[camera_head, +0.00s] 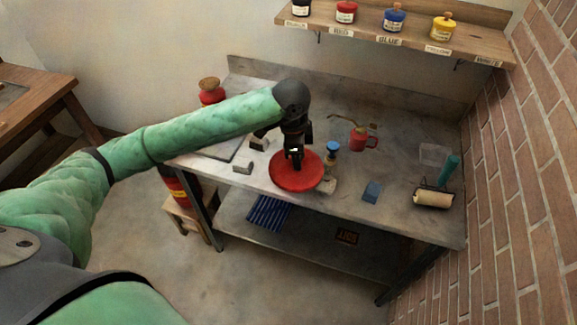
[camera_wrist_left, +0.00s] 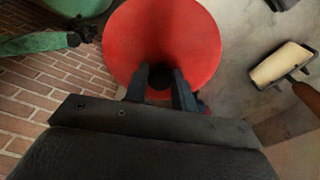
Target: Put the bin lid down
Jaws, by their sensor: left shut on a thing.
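The bin lid is a round red disc (camera_head: 296,178) over the front part of the grey workbench in the head view. In the left wrist view the lid (camera_wrist_left: 160,30) fills the top middle. My left gripper (camera_head: 295,158) points down at the lid's centre and is shut on it. In the wrist view its two dark fingers (camera_wrist_left: 160,85) stand on either side of a dark knob at the lid's middle. I cannot tell whether the lid touches the bench top.
Near the lid are grey blocks (camera_head: 243,167), a blue-capped bottle (camera_head: 332,150), a red oil can (camera_head: 364,138) and a blue block (camera_head: 372,191). A paint roller (camera_head: 433,199) lies at right by the brick wall (camera_head: 525,190). A shelf of jars (camera_head: 410,30) hangs above.

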